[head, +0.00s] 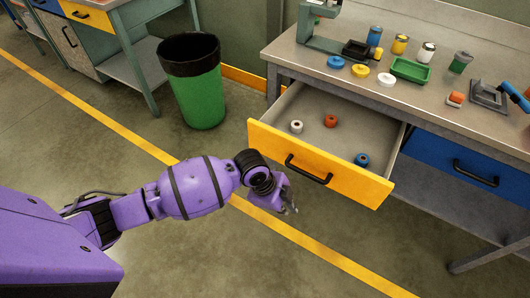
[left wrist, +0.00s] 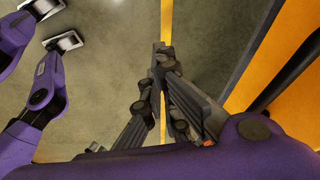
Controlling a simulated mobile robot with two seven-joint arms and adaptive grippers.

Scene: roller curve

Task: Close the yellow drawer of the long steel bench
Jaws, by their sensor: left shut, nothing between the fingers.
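The yellow drawer (head: 345,176) of the long steel bench (head: 440,95) stands pulled out, with a black bar handle (head: 308,170) on its front. Inside it lie a white roll (head: 296,126), an orange roll (head: 330,120) and a blue roll (head: 362,159). My left gripper (head: 290,209) is shut and empty, low in front of the drawer front, near the handle. In the left wrist view its fingers (left wrist: 160,50) meet over the floor, and the yellow drawer front (left wrist: 250,80) shows at the right. My right gripper is not in view.
A blue drawer (head: 450,160) sits shut to the right. A green bin (head: 195,90) stands left of the bench. Open floor with a yellow line lies in front of the drawer.

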